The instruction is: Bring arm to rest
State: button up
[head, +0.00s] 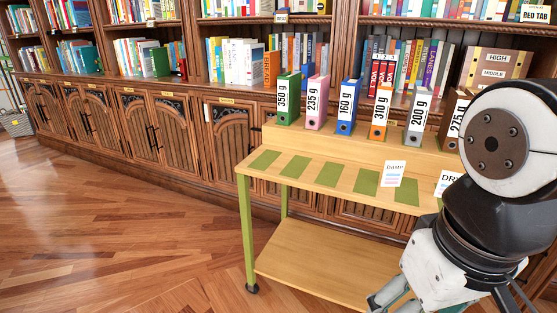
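My arm fills the right side of the head view. The end of my gripper (392,301) shows only in part at the bottom edge, and its fingertips are cut off or hidden. A wooden cart (318,178) with green legs stands left of my arm. On its raised back step is a row of upright binders with weight labels: green 350 g (288,100), pink 235 g (316,103), blue 160 g (347,107), orange 310 g (380,113), grey 200 g (417,119) and brown 275 (456,118), partly hidden by my arm.
Several green pads, one here (296,166), lie bare on the cart's front ledge. A "DAMP" card (393,173) and a partly hidden "DRY" card (447,183) stand there. The lower shelf (325,262) is empty. Bookcases (160,125) line the back. The wooden floor (120,235) at left is clear.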

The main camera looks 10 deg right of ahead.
jog(key=shift+g, duration=0.5)
jog(key=s, duration=0.2)
jog(key=s+a, duration=0.1)
jog(key=s, duration=0.1)
jog(key=shift+a+r, duration=0.1)
jog(key=shift+r, duration=0.1)
